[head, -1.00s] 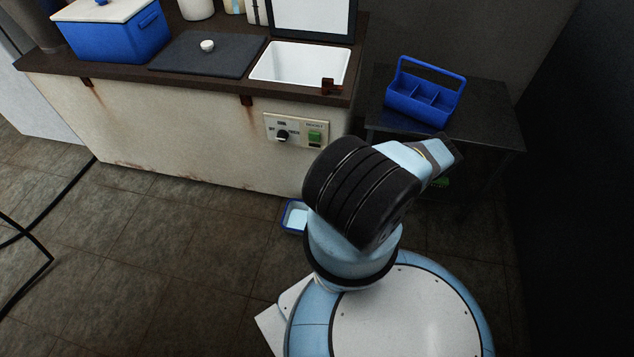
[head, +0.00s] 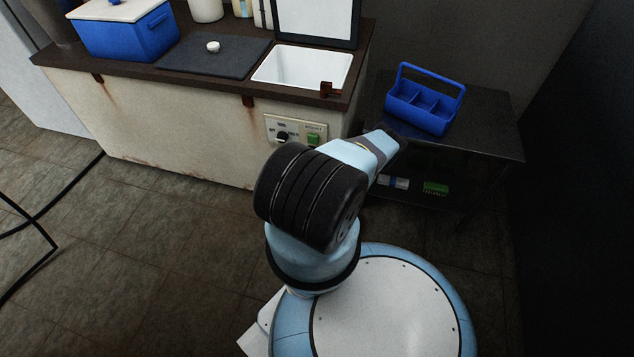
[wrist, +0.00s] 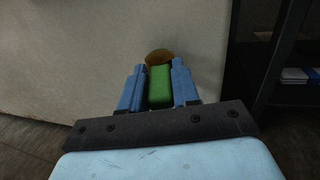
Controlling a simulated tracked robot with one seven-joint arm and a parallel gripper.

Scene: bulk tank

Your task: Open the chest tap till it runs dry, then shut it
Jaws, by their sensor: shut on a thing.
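The chest (head: 180,140) is a stained white body with a dark top, in the head view at left and centre. In the wrist view its pale front wall (wrist: 60,50) fills the upper left. A green handle (wrist: 160,84), apparently the chest tap's, stands in front of a round brownish piece (wrist: 159,56) at that wall. My gripper (wrist: 159,88) is shut on the green handle, one blue finger on each side. In the head view my arm hides the gripper and the tap. I cannot see whether liquid runs.
A dark side table (head: 480,135) stands right of the chest, with a blue caddy (head: 425,100) on top and small items on its lower shelf. A control panel (head: 296,133) is on the chest front. Black cables (head: 60,195) lie on the floor at left.

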